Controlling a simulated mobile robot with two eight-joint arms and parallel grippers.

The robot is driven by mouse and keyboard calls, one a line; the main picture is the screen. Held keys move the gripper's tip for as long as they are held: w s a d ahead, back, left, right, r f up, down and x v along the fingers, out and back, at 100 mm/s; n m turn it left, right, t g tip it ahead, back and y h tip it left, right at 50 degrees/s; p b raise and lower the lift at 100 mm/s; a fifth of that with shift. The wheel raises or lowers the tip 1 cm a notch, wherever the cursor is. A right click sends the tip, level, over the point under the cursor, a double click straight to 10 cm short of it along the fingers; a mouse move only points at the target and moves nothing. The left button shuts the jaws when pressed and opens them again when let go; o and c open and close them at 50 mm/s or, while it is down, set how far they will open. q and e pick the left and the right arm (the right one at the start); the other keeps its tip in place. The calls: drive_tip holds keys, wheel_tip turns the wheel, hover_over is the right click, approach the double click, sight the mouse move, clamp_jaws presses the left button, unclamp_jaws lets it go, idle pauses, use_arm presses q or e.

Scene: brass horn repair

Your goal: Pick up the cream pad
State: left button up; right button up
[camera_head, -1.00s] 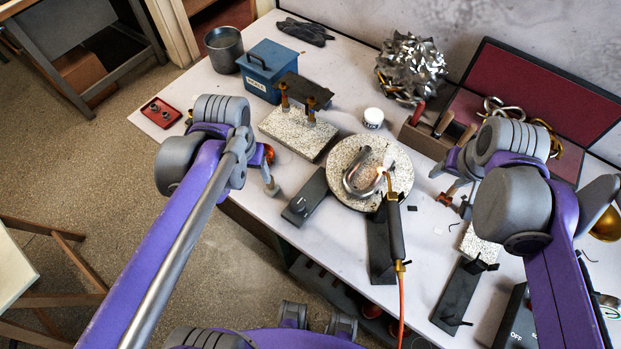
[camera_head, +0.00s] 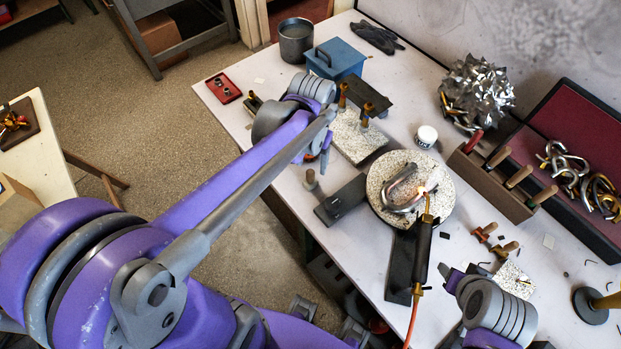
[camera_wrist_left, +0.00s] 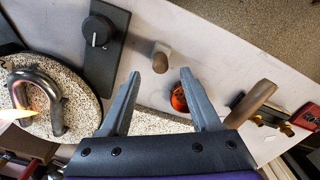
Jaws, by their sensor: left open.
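I cannot make out the cream pad for certain. A small pale square (camera_head: 548,241) lies on the right part of the bench, and another pale square (camera_head: 259,80) lies near the red tray; both are too small to identify. My left gripper (camera_head: 322,152) is over the left side of the bench, by the speckled slab. In the left wrist view its two fingers (camera_wrist_left: 161,78) are apart with nothing held between them. An orange cup (camera_wrist_left: 180,98) and a brown-topped peg (camera_wrist_left: 160,60) show near the fingertips. My right gripper (camera_head: 457,275) is at the lower right, its fingers unclear.
A lit torch (camera_head: 423,250) points its flame at a bent tube (camera_head: 402,190) on the round speckled plate (camera_head: 440,205). A blue box (camera_head: 336,60), a grey pot (camera_head: 296,40), a red tray (camera_head: 223,88) and a tool rack (camera_head: 490,185) stand around the bench.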

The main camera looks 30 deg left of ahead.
sight(310, 171)
use_arm(q)
drive_tip(key=f, duration=0.4)
drive_tip(key=shift+s+f, duration=0.2)
drive_tip(key=shift+f, duration=0.05)
clamp_jaws()
